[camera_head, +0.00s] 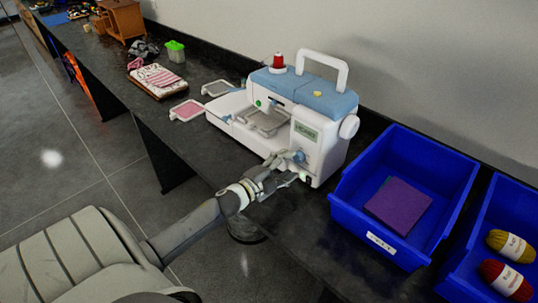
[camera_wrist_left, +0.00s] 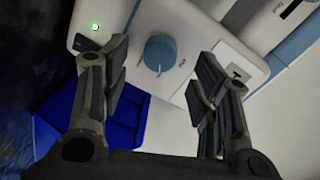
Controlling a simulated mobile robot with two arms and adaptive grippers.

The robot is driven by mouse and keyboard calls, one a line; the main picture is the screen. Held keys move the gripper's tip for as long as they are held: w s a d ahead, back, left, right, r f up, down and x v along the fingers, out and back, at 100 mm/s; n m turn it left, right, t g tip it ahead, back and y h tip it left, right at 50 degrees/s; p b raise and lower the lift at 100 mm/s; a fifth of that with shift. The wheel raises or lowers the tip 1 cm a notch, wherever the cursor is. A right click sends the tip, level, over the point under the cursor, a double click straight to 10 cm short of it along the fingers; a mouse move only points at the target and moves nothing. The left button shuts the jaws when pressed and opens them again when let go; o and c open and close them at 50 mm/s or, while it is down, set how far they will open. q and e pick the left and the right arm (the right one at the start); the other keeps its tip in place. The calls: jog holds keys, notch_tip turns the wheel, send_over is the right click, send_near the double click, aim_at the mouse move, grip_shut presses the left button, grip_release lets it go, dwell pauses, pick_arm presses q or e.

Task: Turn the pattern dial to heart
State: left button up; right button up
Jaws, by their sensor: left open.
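The white and blue embroidery machine (camera_head: 325,105) stands on the dark bench. Its blue pattern dial (camera_head: 299,157) is on the lower front of the right-hand column, partly near my gripper. In the left wrist view the round blue dial (camera_wrist_left: 160,53) lies between and beyond my fingertips, with small dark marks around it that I cannot read. A pale display (camera_wrist_left: 238,72) shows a dark icon too small to tell. My left gripper (camera_head: 284,178) is open in front of the dial, and its fingers (camera_wrist_left: 160,82) appear apart from it. My right gripper is not in view.
Another bin (camera_head: 466,262) holds yarn. Hoop frames (camera_head: 187,110) and folded cloth (camera_head: 158,77) lie to the left. A lit green button (camera_wrist_left: 95,27) is beside the dial.

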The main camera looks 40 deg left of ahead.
pick_arm(q)
jog(key=s+a, duration=0.1)
jog(key=s, duration=0.7)
jog(key=shift+s+r, duration=0.25)
